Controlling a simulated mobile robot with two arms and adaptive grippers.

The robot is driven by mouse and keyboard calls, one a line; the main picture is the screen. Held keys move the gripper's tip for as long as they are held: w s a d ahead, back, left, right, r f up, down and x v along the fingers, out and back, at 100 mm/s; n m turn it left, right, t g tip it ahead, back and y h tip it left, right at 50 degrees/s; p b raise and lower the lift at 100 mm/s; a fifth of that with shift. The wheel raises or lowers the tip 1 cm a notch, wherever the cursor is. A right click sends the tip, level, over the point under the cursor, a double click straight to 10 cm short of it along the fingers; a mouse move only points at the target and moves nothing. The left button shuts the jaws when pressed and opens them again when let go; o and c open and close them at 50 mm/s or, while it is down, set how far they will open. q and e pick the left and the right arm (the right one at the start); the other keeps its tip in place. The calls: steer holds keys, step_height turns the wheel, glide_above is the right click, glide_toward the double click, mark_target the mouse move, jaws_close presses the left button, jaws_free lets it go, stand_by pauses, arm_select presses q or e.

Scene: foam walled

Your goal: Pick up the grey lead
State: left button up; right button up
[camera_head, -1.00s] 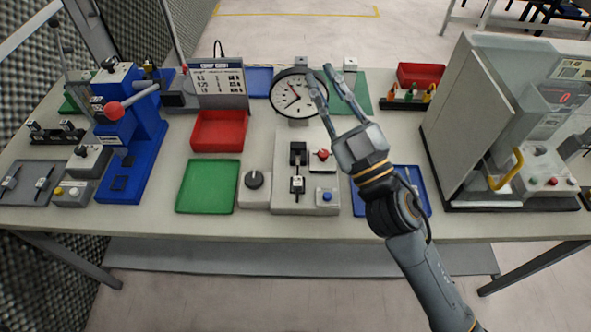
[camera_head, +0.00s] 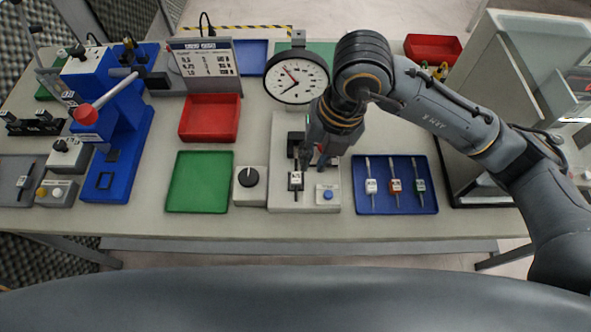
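A blue tray (camera_head: 384,207) at the right front of the bench holds three slim tools lying side by side. The left one has a pale grey-white tag (camera_head: 371,186), the middle one a red-brown tag (camera_head: 395,186), the right one a dark green tag (camera_head: 420,186). I cannot tell for certain which thing is the grey lead. My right gripper (camera_head: 316,164) points down over the grey test fixture (camera_head: 308,204), left of the tray. My own wrist mostly hides its fingers and the fixture's red knob. My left gripper is out of view.
A dial gauge (camera_head: 297,77) stands behind the fixture. A grey knob box (camera_head: 250,186), a green tray (camera_head: 199,182) and a red tray (camera_head: 209,118) lie to its left. A blue press (camera_head: 123,145) stands further left, and a tall grey-walled machine (camera_head: 503,75) at right.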

steer(key=b, duration=0.5)
glide_above(296, 197)
steer(key=d, duration=0.2)
steer(key=f, duration=0.8)
steer(key=shift+w+a+f, duration=0.1)
steer(key=shift+w+f, duration=0.05)
steer(key=shift+w, duration=0.15)
steer(key=shift+s+a+f+b, duration=0.1)
steer(key=shift+f+b, duration=0.2)
steer(key=shift+f, duration=0.05)
steer(key=f+b, duration=0.1)
steer(key=f, duration=0.1)
steer(key=a+f+b, duration=0.1)
steer(key=f, duration=0.1)
steer(key=shift+s+f+b, duration=0.15)
steer(key=shift+f+b, duration=0.1)
steer(key=shift+b, duration=0.05)
steer(key=shift+r, duration=0.1)
steer(key=shift+c, duration=0.4)
jaws_close()
